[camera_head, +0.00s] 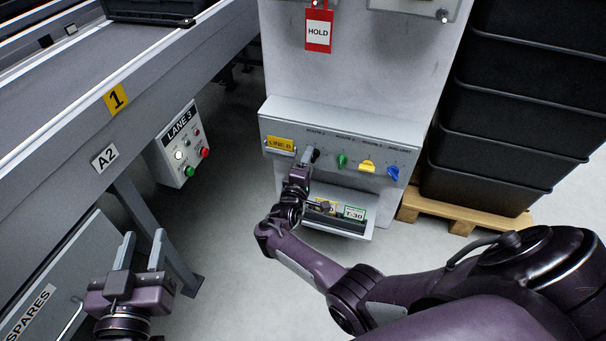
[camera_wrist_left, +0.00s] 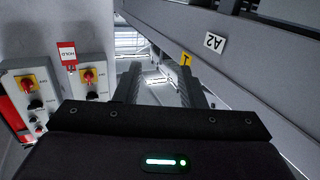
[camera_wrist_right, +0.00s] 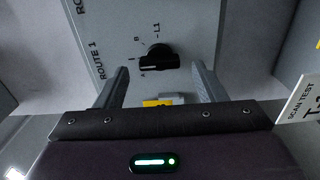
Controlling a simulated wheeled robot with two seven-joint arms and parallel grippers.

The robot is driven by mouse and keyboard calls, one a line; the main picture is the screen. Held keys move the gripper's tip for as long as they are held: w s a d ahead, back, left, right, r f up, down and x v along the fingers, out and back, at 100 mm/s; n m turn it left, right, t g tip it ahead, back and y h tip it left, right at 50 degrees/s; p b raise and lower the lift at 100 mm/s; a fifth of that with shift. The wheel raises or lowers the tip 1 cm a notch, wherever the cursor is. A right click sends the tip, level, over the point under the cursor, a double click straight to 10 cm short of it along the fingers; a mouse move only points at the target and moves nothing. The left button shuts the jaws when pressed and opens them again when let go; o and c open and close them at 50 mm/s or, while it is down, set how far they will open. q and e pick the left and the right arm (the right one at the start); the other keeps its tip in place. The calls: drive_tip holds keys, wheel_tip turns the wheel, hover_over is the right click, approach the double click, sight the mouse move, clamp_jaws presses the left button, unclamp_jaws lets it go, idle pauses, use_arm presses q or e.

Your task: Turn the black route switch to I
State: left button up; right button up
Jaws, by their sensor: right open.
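The black route switch (camera_wrist_right: 158,58) sits on the grey panel face, beside the printed ROUTE 1 label and small position marks. Its bar lies nearly level in the right wrist view, with a pale line at its left end; which mark it points at I cannot tell surely. My left gripper (camera_head: 141,243) is open and empty at lower left, far from the panel.
The same panel (camera_head: 300,110) carries green (camera_head: 342,161), yellow (camera_head: 367,167) and blue (camera_head: 393,173) knobs to the right. Black crates (camera_head: 500,130) are stacked right. A tray with cards (camera_head: 345,222) lies below the panel.

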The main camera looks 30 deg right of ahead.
use_arm(q)
drive_tip(key=s+f+g+y, duration=0.1)
drive_tip(key=s+f+g, duration=0.2)
drive_tip(key=f, duration=0.3)
drive_tip(key=s+f+g+y+p, duration=0.1)
drive_tip(key=s+f+g, duration=0.2)
drive_tip(key=f, duration=0.4)
drive_tip(key=shift+a+g+y, duration=0.3)
drive_tip(key=shift+a+g, duration=0.1)
drive_tip(key=shift+a, duration=0.05)
use_arm(e)
drive_tip(key=v, duration=0.6)
use_arm(q)
drive_tip(key=shift+r, duration=0.1)
